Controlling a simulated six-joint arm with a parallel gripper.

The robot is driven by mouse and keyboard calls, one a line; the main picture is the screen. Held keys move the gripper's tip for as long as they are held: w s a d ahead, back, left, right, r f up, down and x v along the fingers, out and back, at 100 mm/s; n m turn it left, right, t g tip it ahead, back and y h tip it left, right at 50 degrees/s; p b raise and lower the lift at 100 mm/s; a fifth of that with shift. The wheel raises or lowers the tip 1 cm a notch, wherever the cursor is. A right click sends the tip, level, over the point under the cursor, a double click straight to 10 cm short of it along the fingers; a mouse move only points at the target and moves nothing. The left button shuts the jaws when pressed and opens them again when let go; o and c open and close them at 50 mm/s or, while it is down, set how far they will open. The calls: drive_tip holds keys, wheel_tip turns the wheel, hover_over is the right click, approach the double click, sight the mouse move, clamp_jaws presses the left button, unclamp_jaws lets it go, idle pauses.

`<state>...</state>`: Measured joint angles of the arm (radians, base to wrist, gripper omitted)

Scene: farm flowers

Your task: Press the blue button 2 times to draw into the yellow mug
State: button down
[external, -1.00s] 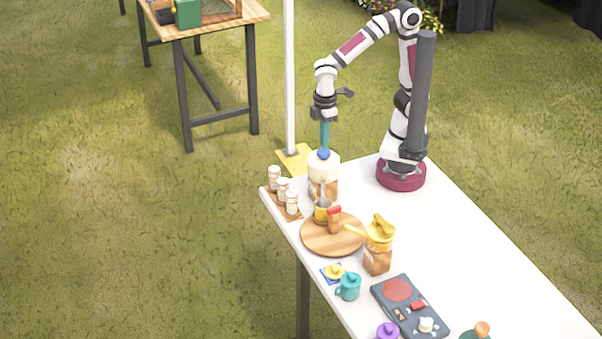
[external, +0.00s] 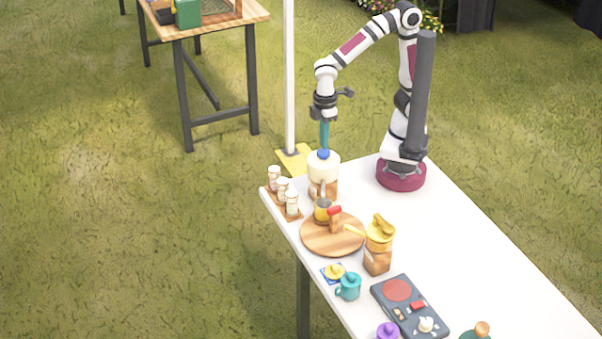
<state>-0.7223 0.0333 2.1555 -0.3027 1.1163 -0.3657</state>
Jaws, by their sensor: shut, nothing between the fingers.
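The blue button (external: 323,154) sits on top of a dispenser (external: 323,172) with a cream upper part and a brown lower part, at the far left corner of the white table. My gripper (external: 324,146) is shut and empty, pointing straight down, with its teal fingers right above the blue button. I cannot tell whether the fingertips touch it. The yellow mug (external: 322,213) stands upright below the dispenser's spout, by the edge of a round wooden board. Its inside looks dark; what it holds is too small to tell.
Several white-capped jars (external: 283,188) stand on a rack left of the dispenser. The table's right side is clear.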

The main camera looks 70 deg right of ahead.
drive_tip(key=shift+f, duration=0.1)
idle(0.5)
drive_tip(key=shift+f, duration=1.2)
drive_tip(key=shift+r, duration=1.3)
drive_tip(key=shift+f, duration=0.15)
idle(1.3)
drive_tip(key=shift+f, duration=1.2)
drive_tip(key=shift+r, duration=1.35)
